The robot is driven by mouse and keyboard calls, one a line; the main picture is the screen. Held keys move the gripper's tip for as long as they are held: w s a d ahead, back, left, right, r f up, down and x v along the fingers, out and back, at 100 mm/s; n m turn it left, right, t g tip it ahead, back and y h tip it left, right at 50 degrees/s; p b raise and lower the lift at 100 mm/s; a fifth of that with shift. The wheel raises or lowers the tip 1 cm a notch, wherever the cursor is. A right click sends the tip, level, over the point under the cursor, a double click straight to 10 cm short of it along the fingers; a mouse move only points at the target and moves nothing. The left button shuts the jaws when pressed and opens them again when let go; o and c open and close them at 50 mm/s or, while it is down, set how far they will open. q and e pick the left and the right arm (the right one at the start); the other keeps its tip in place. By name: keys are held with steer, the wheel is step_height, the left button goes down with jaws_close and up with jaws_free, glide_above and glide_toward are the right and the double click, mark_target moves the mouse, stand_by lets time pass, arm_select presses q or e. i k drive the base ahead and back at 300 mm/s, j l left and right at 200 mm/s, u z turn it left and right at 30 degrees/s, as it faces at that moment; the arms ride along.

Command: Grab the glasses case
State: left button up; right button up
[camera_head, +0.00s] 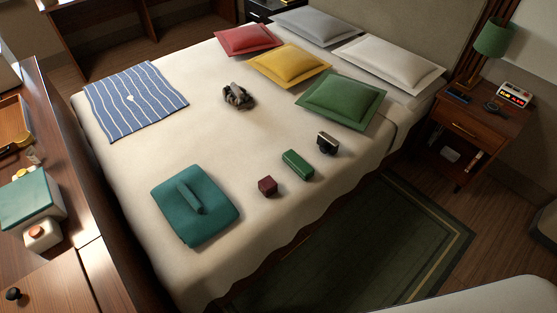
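A small green oblong box with rounded edges (297,165), which looks like the glasses case, lies on the bed (240,150) near its front right edge. It sits between a small dark red box (267,186) and a small black and silver object (327,143), apart from both. Nothing covers it. Neither of my grippers shows in the head view.
A teal folded item (195,205) lies left of the case. Behind are a dark crumpled object (238,96), a striped blue cloth (135,100) and several pillows. A nightstand (470,125) stands right. The green rug (360,245) is clear.

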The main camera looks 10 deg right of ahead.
mark_target(291, 158)
steer(key=i+l+u, duration=0.2)
steer(key=l, duration=0.4)
steer(key=l+u, duration=0.15)
steer(key=l, duration=0.4)
steer(key=i+l+u, duration=0.2)
steer(key=l, duration=0.4)
steer(key=k, duration=0.1)
